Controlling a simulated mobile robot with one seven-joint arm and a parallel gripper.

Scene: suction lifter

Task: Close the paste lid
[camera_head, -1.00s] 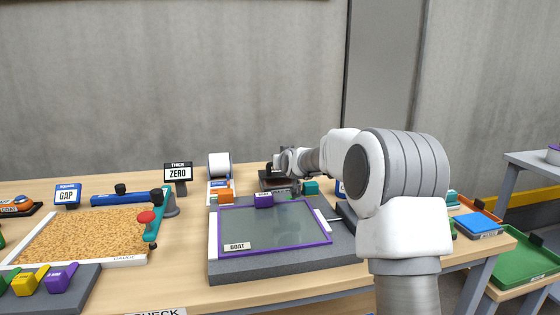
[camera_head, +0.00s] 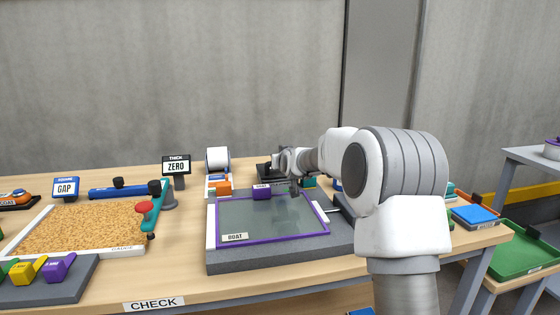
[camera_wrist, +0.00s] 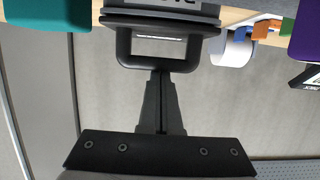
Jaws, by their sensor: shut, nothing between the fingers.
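A dark box with a black loop handle (camera_wrist: 124,45) fills the top middle of the wrist view. Its light label is cut off and I cannot read it. I cannot tell for sure whether this is the paste lid. In the head view a dark unit (camera_head: 266,173) at the back of the bench is partly hidden behind my arm's end. My gripper (camera_wrist: 161,74) is shut and empty, its fingertips at the handle's near bar in the wrist view. I cannot tell whether they touch it. In the head view my gripper (camera_head: 294,187) is small, above the back of the grey plate.
A teal block (camera_wrist: 45,14) is left of the handle in the wrist view. A white roll (camera_head: 218,158) and orange block (camera_head: 223,188) stand left of the dark unit. A purple-framed screen (camera_head: 270,237) lies on the grey plate (camera_head: 290,258) in front. Green tray (camera_head: 520,254) at right.

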